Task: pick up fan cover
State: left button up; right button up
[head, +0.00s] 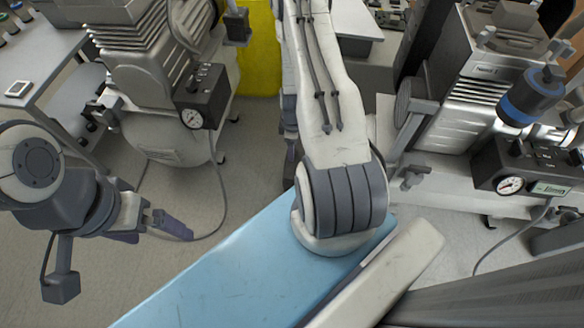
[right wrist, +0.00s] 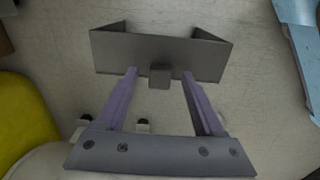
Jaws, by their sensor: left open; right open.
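A grey metal piece with bent-back side walls and a small block at its lower edge (right wrist: 190,52) shows in the right wrist view, above the pale floor. It may be the fan cover; I cannot tell for sure. My right gripper (right wrist: 160,72) is open, its two purple fingers reaching to the piece's lower edge on either side of the block. I cannot tell whether they touch it. My left gripper (head: 152,227) is open and empty over the floor at the left.
A compressor with a gauge (head: 192,118) stands at the left, another (head: 510,185) at the right. A yellow container (head: 260,50) stands at the back between them. A blue surface (head: 230,275) lies in front. A grey table (head: 40,60) is at the far left. Floor is free around my left gripper.

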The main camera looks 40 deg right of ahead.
jog(key=shift+c, duration=0.3)
grip_shut()
dwell(1.1)
